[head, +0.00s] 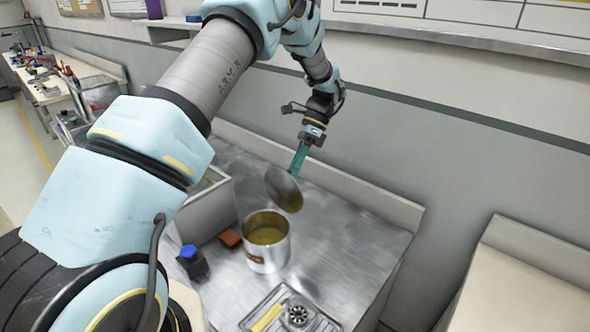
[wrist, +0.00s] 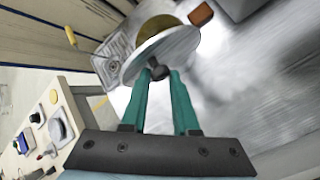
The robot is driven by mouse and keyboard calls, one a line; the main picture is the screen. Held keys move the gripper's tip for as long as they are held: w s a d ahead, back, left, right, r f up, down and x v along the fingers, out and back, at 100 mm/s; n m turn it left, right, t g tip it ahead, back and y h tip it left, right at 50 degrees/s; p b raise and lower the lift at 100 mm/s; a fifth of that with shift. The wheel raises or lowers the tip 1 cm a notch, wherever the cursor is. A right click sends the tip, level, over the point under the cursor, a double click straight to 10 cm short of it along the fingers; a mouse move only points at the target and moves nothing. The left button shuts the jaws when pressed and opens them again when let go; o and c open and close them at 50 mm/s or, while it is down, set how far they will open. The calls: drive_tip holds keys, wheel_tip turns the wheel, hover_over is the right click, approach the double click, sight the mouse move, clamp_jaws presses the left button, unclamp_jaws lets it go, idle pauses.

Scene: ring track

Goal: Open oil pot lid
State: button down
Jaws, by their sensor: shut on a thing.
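The oil pot (head: 266,243) is a metal cylinder with yellowish oil visible inside, standing on the steel table. Its round metal lid (head: 284,189) is off the pot, tilted steeply and held above and behind the rim. My gripper (head: 298,163) has teal fingers, shut on the lid's knob. In the wrist view the fingertips (wrist: 160,75) close on the dark knob (wrist: 160,72) under the tilted lid (wrist: 160,52). The lid partly covers the pot there, with the yellowish oil (wrist: 158,27) showing beyond it.
A tray (head: 290,312) with a yellow item and a round metal part lies at the table's front. A brown block (head: 230,238) and a blue-capped container (head: 190,260) are left of the pot. A grey bin stands further left. The table right of the pot is clear.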

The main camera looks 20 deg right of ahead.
drive_tip(key=c, duration=0.7)
unclamp_jaws()
drive_tip(key=shift+w+a+f, duration=0.25)
drive_tip(key=shift+a+f, duration=0.25)
drive_tip(key=shift+o, duration=0.2)
drive_tip(key=shift+s+d, duration=0.1)
drive_tip(key=b+v, duration=0.3)
drive_tip(key=v, duration=0.8)
drive_tip(key=shift+r, duration=0.1)
